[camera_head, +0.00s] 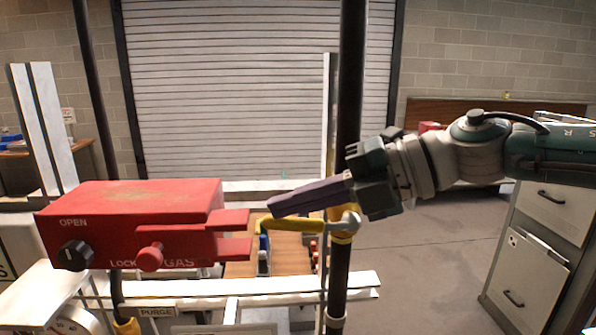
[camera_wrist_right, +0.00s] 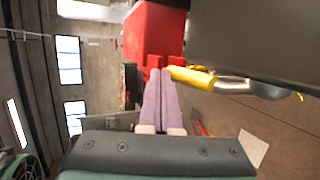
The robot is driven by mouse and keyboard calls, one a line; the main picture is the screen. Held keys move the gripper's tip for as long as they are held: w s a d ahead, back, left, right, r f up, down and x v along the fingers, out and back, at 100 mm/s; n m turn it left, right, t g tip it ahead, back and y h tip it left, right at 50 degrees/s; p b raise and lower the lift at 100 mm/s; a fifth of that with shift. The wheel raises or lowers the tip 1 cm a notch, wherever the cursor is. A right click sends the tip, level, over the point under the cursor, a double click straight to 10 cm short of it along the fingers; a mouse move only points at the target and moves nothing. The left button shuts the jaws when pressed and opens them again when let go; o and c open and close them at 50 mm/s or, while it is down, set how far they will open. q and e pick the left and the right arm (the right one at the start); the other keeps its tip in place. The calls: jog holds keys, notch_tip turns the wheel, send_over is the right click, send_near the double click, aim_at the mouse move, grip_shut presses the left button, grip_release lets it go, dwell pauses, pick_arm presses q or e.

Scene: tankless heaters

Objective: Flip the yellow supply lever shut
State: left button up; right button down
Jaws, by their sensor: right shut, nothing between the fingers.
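The yellow supply lever (camera_head: 292,225) reaches out to the left, roughly level, from a grey pivot on a dark upright pipe (camera_head: 341,265). It also shows in the right wrist view (camera_wrist_right: 193,77), just right of my fingertips. My right gripper (camera_head: 272,206) comes in from the right with its purple fingers shut and empty. In the head view the fingers lie just above the lever. In the wrist view the fingertips (camera_wrist_right: 160,72) are beside its free end; I cannot tell if they touch. My left gripper is not in view.
A red box (camera_head: 130,205) marked GAS, with a black knob, a red knob and two red prongs, stands left of the lever, close to my fingertips. A white rail (camera_head: 250,288) crosses below. Grey drawers (camera_head: 545,230) stand at the right. Floor between pipe and drawers is clear.

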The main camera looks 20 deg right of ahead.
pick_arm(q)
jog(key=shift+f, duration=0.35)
pick_arm(e)
jog(key=shift+a+f, duration=0.25)
jog(key=shift+f, duration=0.2)
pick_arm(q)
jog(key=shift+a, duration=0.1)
pick_arm(e)
jog(key=shift+w+f, duration=0.1)
jog(key=shift+r, duration=0.5)
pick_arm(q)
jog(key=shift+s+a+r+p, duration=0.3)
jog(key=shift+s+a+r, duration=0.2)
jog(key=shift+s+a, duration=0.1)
pick_arm(e)
jog(key=s+r, duration=0.3)
jog(key=r, duration=0.9)
jog(key=shift+s+a+r, duration=0.3)
jog(key=shift+s, duration=0.05)
